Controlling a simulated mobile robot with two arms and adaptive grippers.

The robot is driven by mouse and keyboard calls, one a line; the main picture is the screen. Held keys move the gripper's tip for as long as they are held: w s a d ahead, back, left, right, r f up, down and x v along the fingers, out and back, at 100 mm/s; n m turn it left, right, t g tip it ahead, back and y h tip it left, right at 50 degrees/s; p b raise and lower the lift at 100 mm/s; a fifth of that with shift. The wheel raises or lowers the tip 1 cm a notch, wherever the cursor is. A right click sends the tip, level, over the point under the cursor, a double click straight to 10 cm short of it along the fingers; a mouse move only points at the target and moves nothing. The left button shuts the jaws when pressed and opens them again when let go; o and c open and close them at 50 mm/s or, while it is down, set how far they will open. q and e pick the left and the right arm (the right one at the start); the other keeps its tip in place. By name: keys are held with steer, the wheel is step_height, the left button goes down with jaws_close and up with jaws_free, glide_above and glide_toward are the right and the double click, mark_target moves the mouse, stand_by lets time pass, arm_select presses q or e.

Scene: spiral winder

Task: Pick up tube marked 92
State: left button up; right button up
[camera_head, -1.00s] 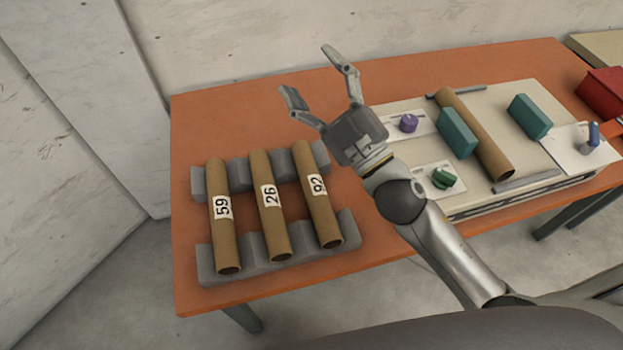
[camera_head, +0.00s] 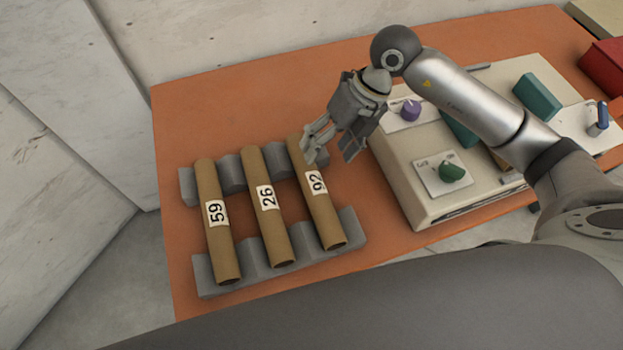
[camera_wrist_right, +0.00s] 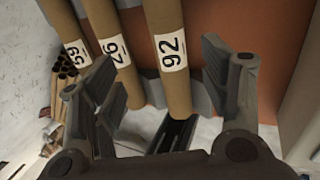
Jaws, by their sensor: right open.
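The tube marked 92 (camera_head: 322,206) is a brown cardboard tube with a white label. It lies on the right side of a grey rack (camera_head: 350,222), beside the tube marked 26 (camera_head: 268,215) and the tube marked 59 (camera_head: 217,225). My right gripper (camera_head: 332,153) is open, pointing down over the upper end of tube 92, its fingers overlapping that end in the head view. In the right wrist view, tube 92 (camera_wrist_right: 166,25) shows between the two spread fingers (camera_wrist_right: 165,85); I cannot tell whether they touch it. My left gripper is not in view.
The winder (camera_head: 408,190), with a purple knob (camera_head: 411,110), a green knob (camera_head: 452,172) and teal blocks (camera_head: 537,96), stands close on the right. A red box (camera_head: 605,65) is at the far right. The orange table (camera_head: 230,110) is clear behind the rack.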

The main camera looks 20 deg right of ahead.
mark_target(316, 177)
steer(key=x, duration=0.5)
steer(key=shift+d+f+p, duration=0.15)
steer(key=shift+d+p, duration=0.05)
steer(key=shift+p, duration=0.1)
steer(key=x, duration=0.2)
steer(key=p+x, duration=0.1)
steer(key=x, duration=0.1)
steer(key=shift+s+d+f, duration=0.2)
steer(key=shift+s+d, duration=0.05)
steer(key=shift+s, duration=0.1)
steer(key=shift+w+a+f, duration=0.1)
steer(key=shift+a+f, duration=0.15)
steer(key=shift+f, duration=0.35)
steer(key=c, duration=1.1)
steer(key=shift+c, duration=0.2)
steer(key=shift+r, duration=0.15)
